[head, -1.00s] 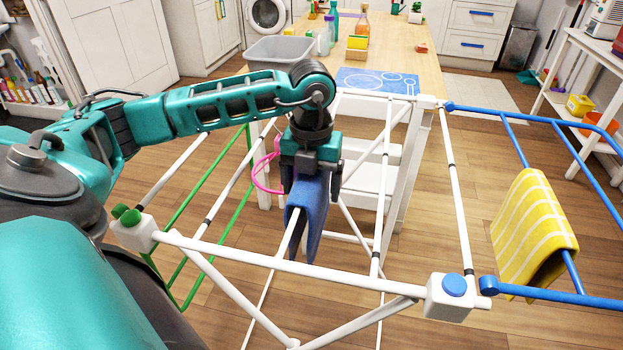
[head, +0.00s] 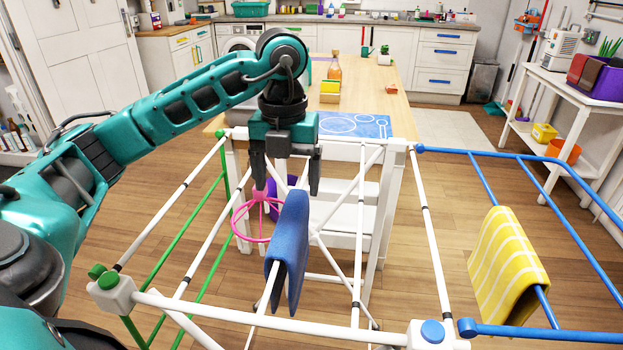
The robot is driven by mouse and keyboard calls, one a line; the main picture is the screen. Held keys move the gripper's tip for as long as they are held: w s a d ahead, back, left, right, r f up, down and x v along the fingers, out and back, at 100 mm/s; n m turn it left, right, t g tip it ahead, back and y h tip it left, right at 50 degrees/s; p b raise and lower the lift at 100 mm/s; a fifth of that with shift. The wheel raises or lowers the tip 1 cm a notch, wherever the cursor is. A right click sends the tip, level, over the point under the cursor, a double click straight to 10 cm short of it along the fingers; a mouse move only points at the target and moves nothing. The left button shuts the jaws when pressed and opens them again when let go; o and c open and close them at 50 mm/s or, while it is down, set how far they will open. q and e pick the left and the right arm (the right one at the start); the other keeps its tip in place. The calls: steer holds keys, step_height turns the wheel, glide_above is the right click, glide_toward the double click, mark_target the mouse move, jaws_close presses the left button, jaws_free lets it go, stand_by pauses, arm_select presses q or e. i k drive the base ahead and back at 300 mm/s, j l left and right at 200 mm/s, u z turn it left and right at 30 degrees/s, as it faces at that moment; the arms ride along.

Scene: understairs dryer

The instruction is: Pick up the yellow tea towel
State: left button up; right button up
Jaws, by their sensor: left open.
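The yellow tea towel (head: 506,262), with pale stripes, hangs folded over a blue rail on the blue wing at the right of the drying rack. My left gripper (head: 286,190) is open and empty, pointing down above the middle of the rack. It is well to the left of the yellow towel. A blue cloth (head: 288,248) hangs over a white rail just below its fingers, apart from them. My right gripper is not in view.
The white drying rack (head: 270,322) fills the foreground, with a green wing (head: 187,233) at left. A pink ring-shaped item (head: 258,215) is behind the blue cloth. A wooden table (head: 395,105) stands behind, and white shelving (head: 545,100) at right.

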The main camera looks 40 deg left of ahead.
mark_target(504, 266)
steer(key=k, duration=1)
